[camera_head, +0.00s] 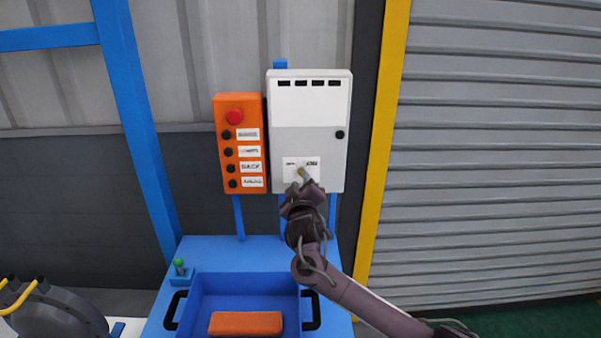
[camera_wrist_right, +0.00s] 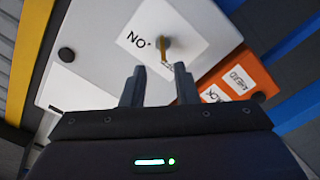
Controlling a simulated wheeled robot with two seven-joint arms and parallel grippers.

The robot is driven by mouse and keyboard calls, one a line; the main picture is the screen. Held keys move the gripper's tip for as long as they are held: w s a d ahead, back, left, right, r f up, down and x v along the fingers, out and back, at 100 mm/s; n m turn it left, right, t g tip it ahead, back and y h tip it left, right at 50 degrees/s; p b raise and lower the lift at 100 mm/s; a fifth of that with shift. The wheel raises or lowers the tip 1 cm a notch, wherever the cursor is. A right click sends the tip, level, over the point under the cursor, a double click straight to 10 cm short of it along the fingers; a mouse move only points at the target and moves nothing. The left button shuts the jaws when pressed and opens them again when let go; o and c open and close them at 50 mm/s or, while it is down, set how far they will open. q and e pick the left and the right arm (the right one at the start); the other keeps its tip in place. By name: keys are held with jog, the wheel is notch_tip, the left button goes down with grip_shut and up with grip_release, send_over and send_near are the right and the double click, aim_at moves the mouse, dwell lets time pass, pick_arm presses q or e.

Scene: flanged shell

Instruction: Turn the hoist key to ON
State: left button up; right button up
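A small brass-yellow key (camera_head: 302,172) shows at that plate, just beyond my right gripper (camera_head: 303,184). In the right wrist view the key (camera_wrist_right: 164,55) sits at a round grey lock, beside lettering that reads ON upside down. My right gripper (camera_wrist_right: 158,84) has its two fingers apart, pointing at the plate. The key appears ahead of the gap between the fingertips; I see no contact. My left gripper is out of view.
An orange button box (camera_head: 228,180) with a red button hangs left of the white box. Below, a blue table (camera_head: 240,250) bears a blue tray (camera_head: 245,283) with an orange block (camera_head: 246,323). A yellow post (camera_head: 385,130) rises at right.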

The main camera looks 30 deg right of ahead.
aim_at(300, 175)
jog(key=x, duration=0.3)
jog(key=p+x, duration=0.1)
jog(key=shift+w+f, duration=0.2)
jog(key=shift+f, duration=0.1)
jog(key=shift+w+d, duration=0.25)
jog(key=shift+w, duration=0.1)
grip_shut()
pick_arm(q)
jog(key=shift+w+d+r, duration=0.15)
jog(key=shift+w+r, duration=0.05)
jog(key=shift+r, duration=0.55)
